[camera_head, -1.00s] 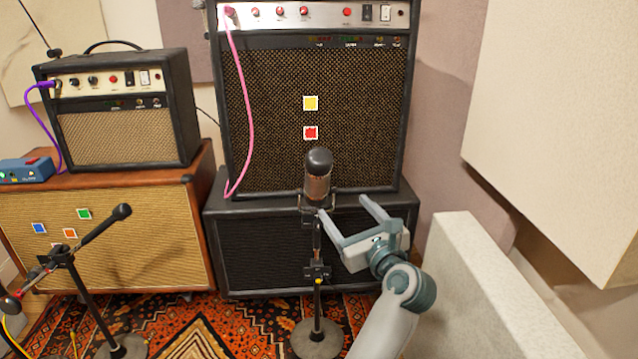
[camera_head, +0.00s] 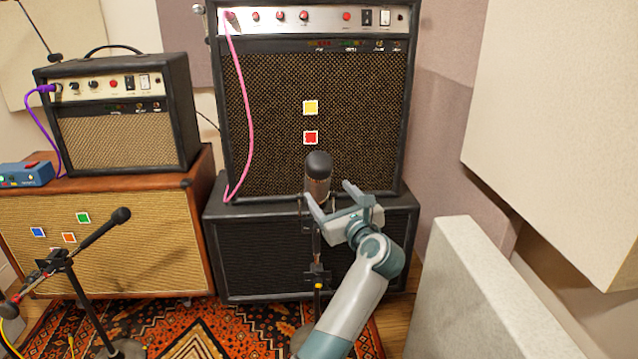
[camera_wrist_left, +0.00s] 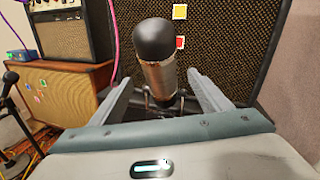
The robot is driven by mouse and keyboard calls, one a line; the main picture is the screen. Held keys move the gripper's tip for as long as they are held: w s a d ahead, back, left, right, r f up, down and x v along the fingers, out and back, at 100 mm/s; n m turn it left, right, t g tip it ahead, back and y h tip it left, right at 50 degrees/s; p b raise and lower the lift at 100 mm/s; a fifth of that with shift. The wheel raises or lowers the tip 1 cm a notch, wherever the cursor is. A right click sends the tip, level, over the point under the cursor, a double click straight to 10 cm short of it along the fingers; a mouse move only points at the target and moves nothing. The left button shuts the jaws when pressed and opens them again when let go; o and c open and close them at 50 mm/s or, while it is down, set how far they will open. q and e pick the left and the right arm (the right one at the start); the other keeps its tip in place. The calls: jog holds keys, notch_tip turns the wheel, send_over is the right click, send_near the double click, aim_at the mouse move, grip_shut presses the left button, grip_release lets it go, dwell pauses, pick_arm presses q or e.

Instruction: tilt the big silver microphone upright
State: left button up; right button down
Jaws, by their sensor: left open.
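The big silver microphone (camera_head: 317,187) has a dark rounded top and a metallic body. It sits in a yoke on a stand in front of the black amp. In the left wrist view the microphone (camera_wrist_left: 161,78) has its dark top toward the camera and leans a little left. My left gripper (camera_head: 326,191) is open at the microphone's lower body, its fingers pointing toward it. In the wrist view the fingers frame the body on both sides; I cannot tell whether either touches it. The gripper partly hides the yoke and stand. My right gripper is not in view.
A tall black amp (camera_head: 360,110) stands on a black cabinet (camera_head: 250,255) behind the microphone. A second microphone (camera_head: 100,227) on a boom stand is at the left, before a tan cabinet (camera_head: 150,240). A pale panel (camera_head: 490,300) stands at the right.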

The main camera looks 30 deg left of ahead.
aim_at(323, 186)
pick_arm(q)
jog(key=x, duration=0.8)
jog(key=shift+s+b, duration=0.1)
jog(key=shift+b, duration=0.3)
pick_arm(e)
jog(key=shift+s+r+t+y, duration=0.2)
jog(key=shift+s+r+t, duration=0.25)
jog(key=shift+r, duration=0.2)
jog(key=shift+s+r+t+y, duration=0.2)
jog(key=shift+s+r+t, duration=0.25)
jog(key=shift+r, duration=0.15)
pick_arm(q)
jog(key=c, duration=1.5)
